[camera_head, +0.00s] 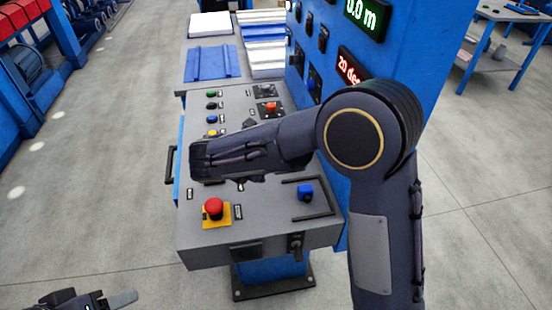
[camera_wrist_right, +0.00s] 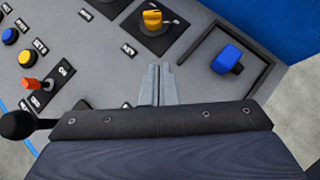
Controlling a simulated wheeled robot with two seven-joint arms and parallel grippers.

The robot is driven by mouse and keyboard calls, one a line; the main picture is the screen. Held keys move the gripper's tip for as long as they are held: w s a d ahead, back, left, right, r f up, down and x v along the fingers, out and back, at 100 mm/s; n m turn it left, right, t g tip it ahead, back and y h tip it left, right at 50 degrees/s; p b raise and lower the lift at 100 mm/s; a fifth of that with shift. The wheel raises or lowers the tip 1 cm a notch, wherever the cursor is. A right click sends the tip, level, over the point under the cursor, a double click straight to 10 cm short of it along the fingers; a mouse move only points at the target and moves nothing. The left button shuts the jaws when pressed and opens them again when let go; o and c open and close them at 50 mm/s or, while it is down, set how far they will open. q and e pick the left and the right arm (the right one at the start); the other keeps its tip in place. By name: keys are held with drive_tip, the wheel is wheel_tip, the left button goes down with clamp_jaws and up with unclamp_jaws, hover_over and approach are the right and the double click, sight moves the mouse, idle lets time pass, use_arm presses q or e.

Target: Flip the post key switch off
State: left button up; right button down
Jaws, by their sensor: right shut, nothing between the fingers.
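The grey control panel (camera_head: 260,228) carries several buttons and switches. In the head view, my right forearm and wrist cover the panel's middle and hide the fingers. A dark switch (camera_head: 295,244) sits on the panel's front face. My left gripper (camera_head: 118,299) shows partly at the bottom left.
A blue joystick (camera_wrist_right: 228,56) stands in a black frame right of the fingers. An orange-red lever (camera_wrist_right: 34,84) and a black ball-ended lever (camera_wrist_right: 15,125) are at left. A red mushroom button (camera_head: 213,207) stands near the panel's front. A blue cabinet rises behind.

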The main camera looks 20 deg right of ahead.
drive_tip(key=x, duration=1)
drive_tip(key=shift+s, duration=0.1)
drive_tip(key=shift+w+d+r, duration=0.15)
drive_tip(key=shift+w+d, duration=0.65)
drive_tip(key=shift+d, duration=0.2)
drive_tip(key=shift+w+d, duration=0.5)
